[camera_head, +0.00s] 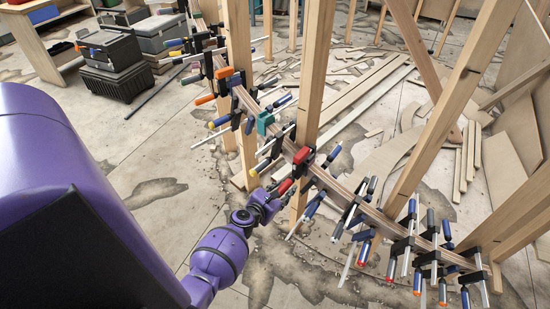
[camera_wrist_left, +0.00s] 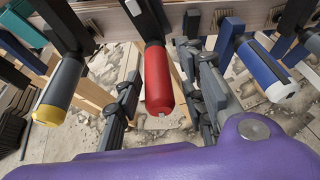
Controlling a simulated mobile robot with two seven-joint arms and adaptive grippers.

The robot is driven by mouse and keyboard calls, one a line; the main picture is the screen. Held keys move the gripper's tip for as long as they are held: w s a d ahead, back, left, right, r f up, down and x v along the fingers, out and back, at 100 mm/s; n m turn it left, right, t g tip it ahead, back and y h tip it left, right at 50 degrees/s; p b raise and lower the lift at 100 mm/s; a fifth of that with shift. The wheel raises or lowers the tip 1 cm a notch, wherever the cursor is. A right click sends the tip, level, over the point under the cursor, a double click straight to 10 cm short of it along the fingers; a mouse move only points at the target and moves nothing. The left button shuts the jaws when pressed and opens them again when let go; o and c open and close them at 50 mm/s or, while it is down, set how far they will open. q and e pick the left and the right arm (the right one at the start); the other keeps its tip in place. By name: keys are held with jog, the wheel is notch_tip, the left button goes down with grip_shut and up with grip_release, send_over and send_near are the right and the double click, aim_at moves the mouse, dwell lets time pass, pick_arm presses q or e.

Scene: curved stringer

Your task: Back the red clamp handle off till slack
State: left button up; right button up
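The red clamp handle (camera_head: 286,186) hangs below the curved wooden stringer on a clamp with a red top (camera_head: 303,155). In the left wrist view the red handle (camera_wrist_left: 159,80) fills the middle, its rounded end toward the camera. My left gripper (camera_head: 271,196) is at this handle, coming from below left. In the wrist view the fingers of my left gripper (camera_wrist_left: 162,75) stand on either side of the handle, apart, with narrow gaps visible. Contact on the far side is hidden. My right gripper is not in view.
Neighbouring clamps crowd the stringer (camera_head: 345,194). A yellow-ended handle (camera_wrist_left: 60,90) is close on the left, a blue and white one (camera_wrist_left: 264,70) on the right. A wooden post (camera_head: 313,80) rises just behind. Black cases (camera_head: 113,65) stand far left. The floor below is open.

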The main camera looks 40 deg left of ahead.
pick_arm(q)
jog(key=v, duration=1.1)
jog(key=shift+s, duration=0.2)
jog(key=s, duration=0.3)
jog(key=shift+s+d, duration=0.1)
dwell(0.4)
